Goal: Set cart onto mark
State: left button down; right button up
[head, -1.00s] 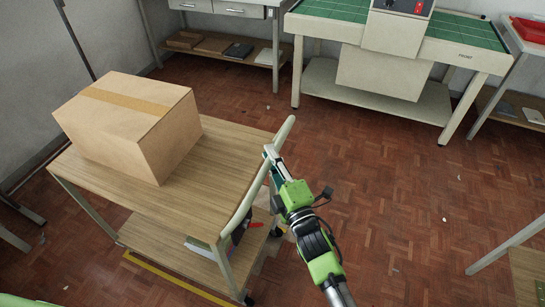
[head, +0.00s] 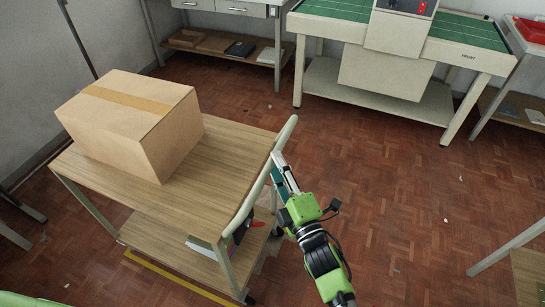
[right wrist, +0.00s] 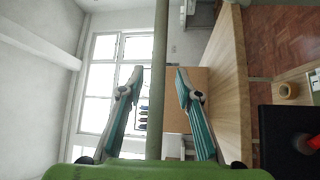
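The cart (head: 215,165) has a wooden top, a lower shelf and a pale handle bar (head: 250,192) along its right side. A yellow line (head: 170,276) on the floor runs beside and partly under the cart's near edge; whether it is the whole mark I cannot tell. My right gripper (head: 279,163) is at the handle's right side. In the right wrist view the handle (right wrist: 159,70) runs between my spread fingers (right wrist: 157,92), with gaps on both sides. My left gripper is out of view.
A cardboard box (head: 135,125) stands on the cart top. Books (head: 208,246) and a red item lie on the lower shelf. A green-topped station (head: 400,60) stands at the back and a table (head: 525,262) at the right. The parquet between is clear.

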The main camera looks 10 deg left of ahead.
jog(key=v, duration=0.8)
jog(key=shift+s, duration=0.15)
jog(key=shift+f, duration=0.1)
jog(key=s+d+f+m+g+h, duration=0.2)
jog(key=s+d+f+m, duration=0.1)
jog(key=f, duration=0.8)
jog(key=s+d+f+m+g+h, duration=0.2)
jog(key=d+f+m, duration=0.15)
jog(key=f, duration=0.75)
jog(key=s+d+f+m+g+h, duration=0.2)
jog(key=s+d+f+m, duration=0.15)
jog(key=f, duration=0.75)
jog(key=s+d+f+m+g+h, duration=0.2)
jog(key=s+d+f+m+g, duration=0.4)
jog(key=s+f, duration=0.6)
jog(key=s+d+f+m+g, duration=0.1)
jog(key=s+d+f, duration=0.2)
jog(key=s, duration=0.3)
jog(key=s+d+f+m+g+h, duration=0.1)
jog(key=s+d+f, duration=0.1)
jog(key=s, duration=0.5)
jog(key=s+d+f+m+g, duration=0.2)
jog(key=s+d+f, duration=0.1)
jog(key=s, duration=0.4)
jog(key=shift+d+f+h, duration=0.35)
jog(key=shift+h, duration=0.05)
